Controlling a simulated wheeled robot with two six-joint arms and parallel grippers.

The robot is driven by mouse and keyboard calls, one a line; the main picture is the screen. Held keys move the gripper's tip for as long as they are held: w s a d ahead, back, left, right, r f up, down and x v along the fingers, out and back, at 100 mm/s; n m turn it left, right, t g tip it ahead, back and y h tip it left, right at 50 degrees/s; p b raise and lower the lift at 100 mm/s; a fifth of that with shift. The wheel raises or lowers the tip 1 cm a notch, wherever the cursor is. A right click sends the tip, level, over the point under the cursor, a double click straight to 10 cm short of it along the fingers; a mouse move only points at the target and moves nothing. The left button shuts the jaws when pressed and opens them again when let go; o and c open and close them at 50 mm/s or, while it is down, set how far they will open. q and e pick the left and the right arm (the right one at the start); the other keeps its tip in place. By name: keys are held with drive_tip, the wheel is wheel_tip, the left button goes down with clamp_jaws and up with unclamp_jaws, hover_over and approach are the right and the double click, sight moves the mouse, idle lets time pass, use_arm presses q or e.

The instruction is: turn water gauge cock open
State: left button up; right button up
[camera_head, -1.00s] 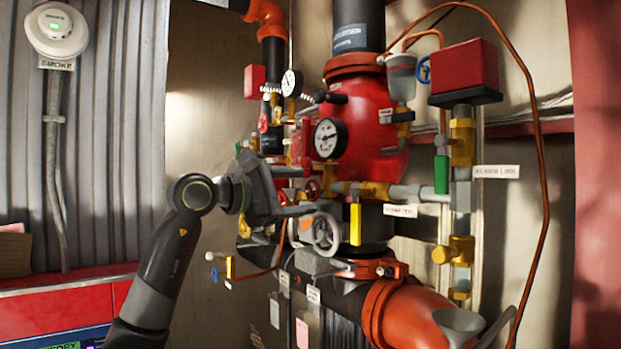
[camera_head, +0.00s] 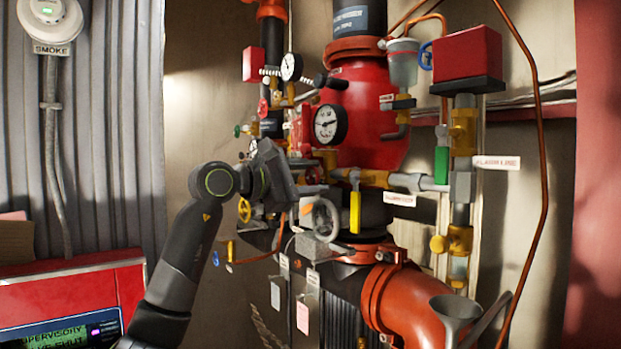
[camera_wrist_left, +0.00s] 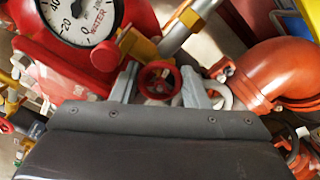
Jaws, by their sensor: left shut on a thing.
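The water gauge (camera_head: 328,124) is a white dial with a black rim in front of the red valve body; part of it, marked WATER, shows in the left wrist view (camera_wrist_left: 80,18). Below it is a small red handwheel cock (camera_wrist_left: 160,80). My left gripper (camera_wrist_left: 160,88) is shut on this red handwheel, with one grey finger on each side of its rim. In the head view my left gripper (camera_head: 312,176) reaches in from the left, and its body and fingers partly hide the wheel. My right gripper is not in view.
A grey handwheel (camera_head: 323,219) and a yellow lever (camera_head: 355,212) sit close to the lower right. An orange pipe (camera_head: 395,300) bends below. A second gauge (camera_head: 291,67) is above. Open wall lies left of the pipework.

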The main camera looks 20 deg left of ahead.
use_arm(q)
drive_tip(key=n+b, duration=0.1)
drive_tip(key=n, duration=0.2)
drive_tip(key=shift+f+n, duration=0.1)
drive_tip(key=shift+n, duration=0.3)
drive_tip(key=n+b, duration=0.1)
drive_tip(key=n, duration=0.4)
drive_tip(key=n+b, duration=0.1)
drive_tip(key=n, duration=0.4)
drive_tip(key=shift+a+n+b, duration=0.1)
drive_tip(key=shift+n+b, duration=0.25)
drive_tip(key=shift+n, duration=1.65)
drive_tip(key=o, duration=1)
